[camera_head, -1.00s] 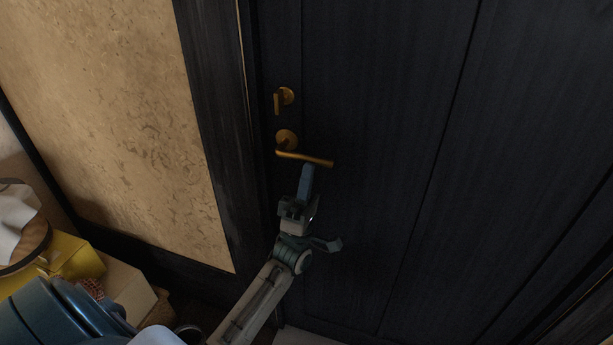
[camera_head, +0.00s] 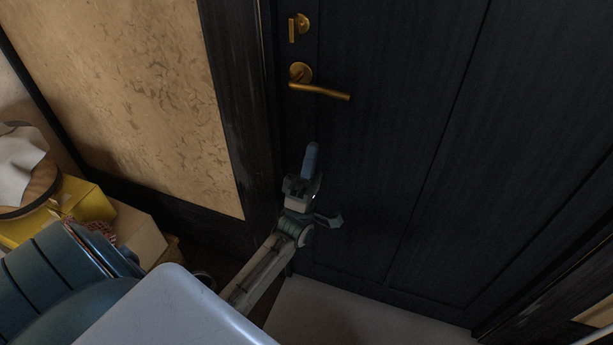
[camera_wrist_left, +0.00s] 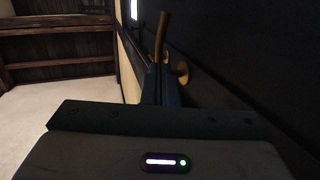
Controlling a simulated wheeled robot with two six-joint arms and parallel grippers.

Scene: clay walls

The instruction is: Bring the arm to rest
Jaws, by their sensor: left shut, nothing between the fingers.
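My left gripper (camera_head: 311,160) is shut and empty. In the head view it points up in front of the dark door (camera_head: 400,130), below the brass lever handle (camera_head: 322,91) and apart from it in the picture. In the left wrist view the shut fingers (camera_wrist_left: 158,84) point ahead along the door, with the brass handle (camera_wrist_left: 161,35) just beyond their tips; I cannot tell the exact gap. My left arm reaches in from the lower left. My right gripper is not in view.
A brass thumb-turn (camera_head: 299,27) sits above the handle. A yellow box (camera_head: 88,203) and a pale box (camera_head: 138,236) stand at the left by the clay wall (camera_head: 130,90). A dark wooden shelf (camera_wrist_left: 65,45) shows in the wrist view, with pale floor (camera_wrist_left: 40,115) before it.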

